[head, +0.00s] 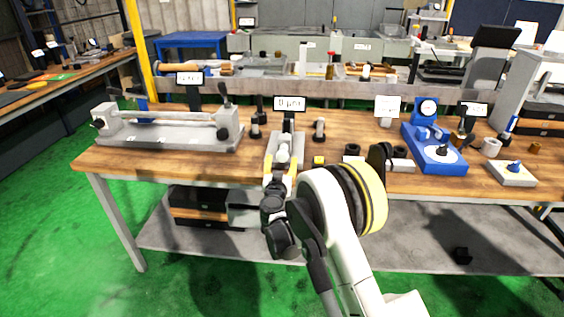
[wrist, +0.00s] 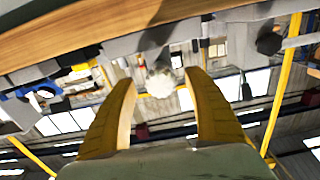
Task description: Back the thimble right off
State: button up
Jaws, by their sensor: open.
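A grey bench micrometer fixture (head: 285,139) stands near the middle of the wooden bench, below a small white readout sign (head: 289,103). Its pale round thimble (wrist: 160,82) shows nearly end-on in the wrist view, between my fingertips and a little beyond them. My gripper (wrist: 158,84) has two yellow fingers, spread apart with a clear gap on each side of the thimble. In the head view my gripper (head: 281,166) is at the near end of the fixture, and my arm hides part of it. I cannot tell whether a finger touches anything.
A long grey centre fixture (head: 170,135) stands on the left of the bench. A blue gauge stand (head: 435,150) is on the right. The bench's front edge lies under my arm.

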jog(key=shift+w, duration=1.2)
jog(key=c, duration=1.2)
